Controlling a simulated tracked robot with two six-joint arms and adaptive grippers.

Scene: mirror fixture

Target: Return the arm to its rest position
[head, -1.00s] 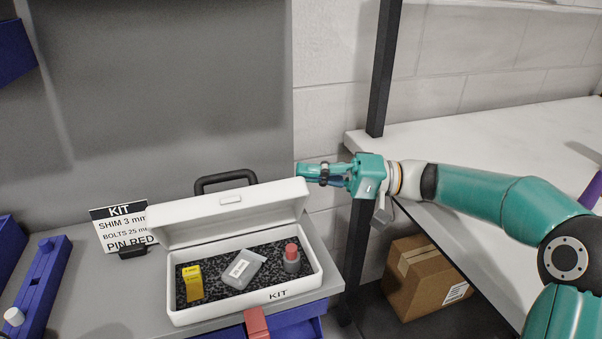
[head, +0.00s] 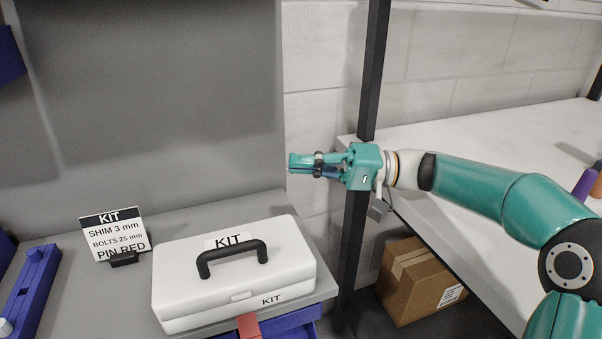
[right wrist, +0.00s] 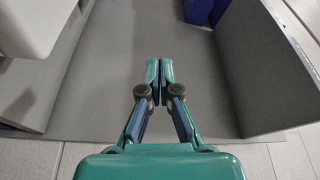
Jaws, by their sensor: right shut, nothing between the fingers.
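My right gripper (head: 291,163) is shut and empty. It hovers above and to the right of the white kit box, apart from it, in front of the grey panel's right edge. In the right wrist view its two fingers (right wrist: 159,66) are together with nothing between them. My right arm stretches in from the right over the white table. The white kit box (head: 215,297) has its lid down, with a black handle (head: 231,256) on top, so its contents are hidden. My left gripper is not in view.
A kit sign (head: 118,238) stands on the grey bench left of the box. A blue holder (head: 33,285) lies at far left. A dark post (head: 374,70) stands behind my right gripper. A cardboard box (head: 418,280) sits under the white table (head: 480,148).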

